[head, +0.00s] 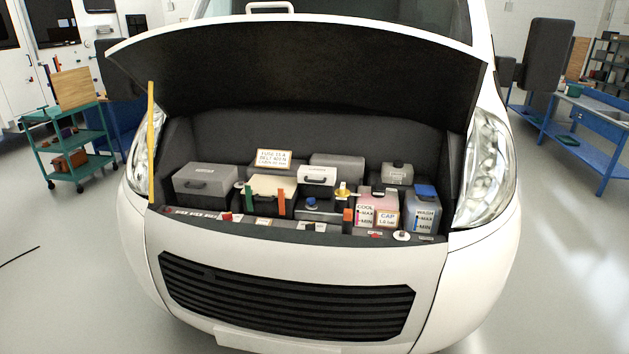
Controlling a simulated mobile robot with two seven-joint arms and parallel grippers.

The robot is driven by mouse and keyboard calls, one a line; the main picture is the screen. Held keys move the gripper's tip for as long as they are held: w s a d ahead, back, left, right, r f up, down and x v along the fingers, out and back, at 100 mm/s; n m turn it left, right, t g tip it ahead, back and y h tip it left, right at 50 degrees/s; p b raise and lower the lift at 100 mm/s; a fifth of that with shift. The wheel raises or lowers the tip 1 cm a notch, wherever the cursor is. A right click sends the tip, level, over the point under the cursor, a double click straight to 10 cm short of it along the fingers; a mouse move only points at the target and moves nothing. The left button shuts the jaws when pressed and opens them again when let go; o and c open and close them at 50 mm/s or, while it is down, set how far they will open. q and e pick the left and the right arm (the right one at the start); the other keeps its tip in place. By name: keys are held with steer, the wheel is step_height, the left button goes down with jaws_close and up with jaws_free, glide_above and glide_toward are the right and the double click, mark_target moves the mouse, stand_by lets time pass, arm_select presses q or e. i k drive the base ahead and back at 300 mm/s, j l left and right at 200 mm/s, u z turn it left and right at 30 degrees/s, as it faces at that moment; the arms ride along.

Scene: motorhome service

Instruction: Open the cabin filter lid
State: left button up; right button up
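Under the raised hood (300,60) the engine bay holds several boxes. A grey box with a closed lid and a dark handle (205,181) sits at the left. A box with a white lid and handle (318,174) stands near the middle, also closed. A wider grey box (345,161) lies behind it, partly hidden. No readable label marks the cabin filter lid, so I cannot tell which of these it is. Neither of my grippers shows in the head view.
A yellow prop (151,140) stands at the bay's left edge. A fuse label (272,159), coolant tank (366,208) and washer tank (423,212) crowd the bay. A green cart (72,150) stands left, a blue bench (590,135) right. Floor beside the bumper is clear.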

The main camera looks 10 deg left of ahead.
mark_target(309, 174)
steer(key=i+j, duration=0.2)
steer(key=j, duration=0.15)
steer(key=i+j, duration=0.15)
steer(key=j, duration=0.25)
steer(key=i+j+z, duration=0.1)
steer(key=j, duration=0.25)
steer(key=i+j, duration=0.4)
steer(key=j, duration=0.35)
steer(key=i+j, duration=0.15)
steer(key=j, duration=0.25)
steer(key=i+j+z, duration=0.1)
steer(key=j, duration=0.25)
steer(key=i, duration=0.1)
